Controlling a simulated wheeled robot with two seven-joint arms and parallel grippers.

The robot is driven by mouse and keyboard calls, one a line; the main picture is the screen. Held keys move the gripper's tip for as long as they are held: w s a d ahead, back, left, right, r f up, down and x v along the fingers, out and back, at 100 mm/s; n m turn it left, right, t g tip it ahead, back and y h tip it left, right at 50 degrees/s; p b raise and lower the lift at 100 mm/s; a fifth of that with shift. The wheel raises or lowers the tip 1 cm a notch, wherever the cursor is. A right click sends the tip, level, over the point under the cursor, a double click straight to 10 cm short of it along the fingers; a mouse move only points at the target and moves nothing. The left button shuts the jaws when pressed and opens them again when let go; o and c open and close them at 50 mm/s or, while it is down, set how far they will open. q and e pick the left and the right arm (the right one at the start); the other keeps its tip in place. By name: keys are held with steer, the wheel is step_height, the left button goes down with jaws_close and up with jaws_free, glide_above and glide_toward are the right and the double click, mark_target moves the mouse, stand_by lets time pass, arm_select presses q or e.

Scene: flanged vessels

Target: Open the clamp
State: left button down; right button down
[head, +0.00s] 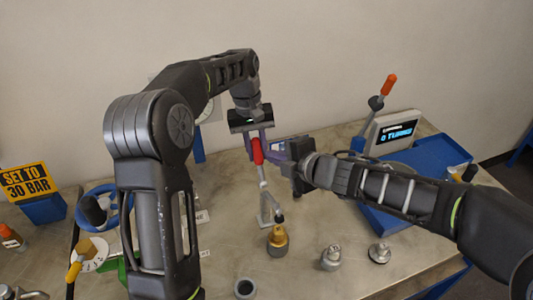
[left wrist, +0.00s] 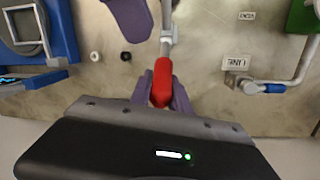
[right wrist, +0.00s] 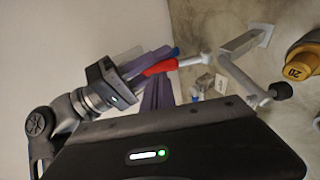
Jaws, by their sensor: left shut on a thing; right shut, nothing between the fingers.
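The clamp (head: 264,186) is a grey metal toggle clamp with a red handle (head: 257,151) that stands up from the bench. Its short arm with a black tip (head: 279,217) reaches out low, near a brass weight. My left gripper (head: 256,142) comes from above with its purple fingers shut on the red handle; the left wrist view shows the handle (left wrist: 162,82) between them. The right wrist view also shows the red grip (right wrist: 160,66) and grey linkage. My right gripper (head: 277,150) is shut and empty close beside the handle; I cannot tell whether it touches.
A brass weight (head: 277,238) and grey weights (head: 331,257) stand on the bench in front of the clamp. A blue tray (head: 385,222), a display (head: 394,132) and an orange-tipped lever (head: 389,85) are at the right. A yellow sign (head: 25,181) is at the left.

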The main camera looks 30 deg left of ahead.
mark_target(260, 152)
steer(key=shift+x, duration=2.15)
